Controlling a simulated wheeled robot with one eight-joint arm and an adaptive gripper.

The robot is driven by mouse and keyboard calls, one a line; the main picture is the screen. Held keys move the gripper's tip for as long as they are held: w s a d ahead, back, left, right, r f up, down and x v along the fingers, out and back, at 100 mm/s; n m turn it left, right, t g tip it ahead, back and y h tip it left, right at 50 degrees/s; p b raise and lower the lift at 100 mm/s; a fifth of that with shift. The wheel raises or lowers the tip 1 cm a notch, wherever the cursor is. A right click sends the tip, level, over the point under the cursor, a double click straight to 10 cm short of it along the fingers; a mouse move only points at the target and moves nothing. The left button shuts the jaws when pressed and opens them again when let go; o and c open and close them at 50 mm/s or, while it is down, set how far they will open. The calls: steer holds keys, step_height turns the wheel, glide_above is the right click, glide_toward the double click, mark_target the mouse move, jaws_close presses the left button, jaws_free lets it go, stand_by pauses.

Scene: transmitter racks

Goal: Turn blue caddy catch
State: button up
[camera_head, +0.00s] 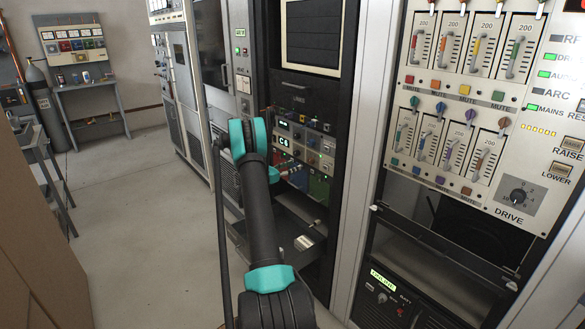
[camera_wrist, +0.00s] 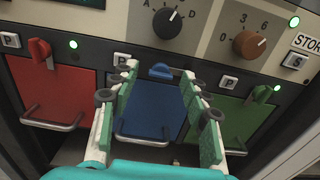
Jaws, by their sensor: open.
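The blue caddy (camera_wrist: 152,108) is in the middle of the wrist view, a blue front panel with a metal bar handle low on it. Its blue catch (camera_wrist: 160,71) is a small knob just above the panel's top edge. My gripper (camera_wrist: 163,75) is open, its fingers reaching forward on either side of the blue caddy, with the catch between the fingertips. I cannot tell whether a finger touches it. In the head view my arm reaches to the dark rack, and the blue caddy is largely hidden there.
A red caddy (camera_wrist: 58,95) with a red catch (camera_wrist: 40,52) is at left, and a green caddy (camera_wrist: 238,118) with a green catch (camera_wrist: 262,93) is at right. Above are a black knob (camera_wrist: 167,23) and a brown knob (camera_wrist: 251,44). An open drawer (camera_head: 300,236) juts out below in the head view.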

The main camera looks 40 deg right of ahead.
steer(key=shift+d, duration=0.3)
jaws_close()
